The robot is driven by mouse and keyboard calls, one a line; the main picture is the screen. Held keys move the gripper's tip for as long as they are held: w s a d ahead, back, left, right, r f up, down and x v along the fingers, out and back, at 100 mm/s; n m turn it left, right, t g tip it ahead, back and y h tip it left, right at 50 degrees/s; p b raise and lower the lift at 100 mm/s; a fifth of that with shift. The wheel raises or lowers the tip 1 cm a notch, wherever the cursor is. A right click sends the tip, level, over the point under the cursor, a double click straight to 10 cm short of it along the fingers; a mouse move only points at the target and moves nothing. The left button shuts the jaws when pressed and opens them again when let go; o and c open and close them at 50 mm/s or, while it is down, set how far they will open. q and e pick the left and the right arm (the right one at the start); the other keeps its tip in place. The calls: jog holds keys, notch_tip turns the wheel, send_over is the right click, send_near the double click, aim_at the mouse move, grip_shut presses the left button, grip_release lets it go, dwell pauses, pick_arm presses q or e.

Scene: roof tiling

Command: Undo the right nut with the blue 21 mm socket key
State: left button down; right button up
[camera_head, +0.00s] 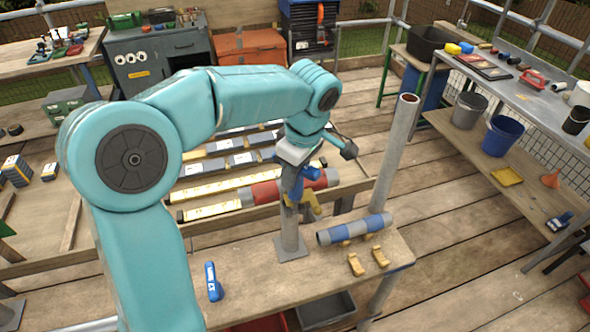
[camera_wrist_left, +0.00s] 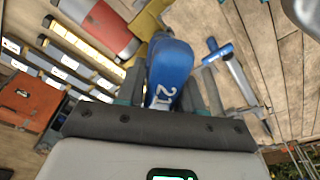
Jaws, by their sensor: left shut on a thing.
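The blue socket key (camera_wrist_left: 172,68), with "21" on its handle, is in my left gripper (camera_wrist_left: 172,98), whose dark fingers close on it in the wrist view. In the head view my left gripper (camera_head: 297,160) is above the bench, with the blue key (camera_head: 311,173) just below it. A yellow coupler (camera_head: 312,206) is close below the key, by the upright grey post (camera_head: 290,222). The coupler also shows beyond the key in the wrist view (camera_wrist_left: 148,22). I cannot make out the right nut or whether the key touches it. My right gripper is not in view.
A red and grey tube (camera_head: 268,193) lies behind the post. A tall grey tube (camera_head: 394,155) stands to the right.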

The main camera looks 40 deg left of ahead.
pick_arm(q)
jog(key=shift+f, duration=0.5)
jog(key=shift+r+n, duration=0.2)
jog(key=shift+n, duration=0.7)
jog(key=n, duration=0.3)
jog(key=shift+n+g+p, duration=0.3)
jog(key=shift+p, duration=0.05)
jog(key=shift+n+h, duration=0.3)
jog(key=shift+n, duration=0.8)
jog(key=n, duration=0.6)
jog(key=shift+g+h, duration=0.4)
jog(key=shift+m, duration=0.3)
jog(key=shift+r+p, duration=2.4)
jog(key=shift+r, duration=0.65)
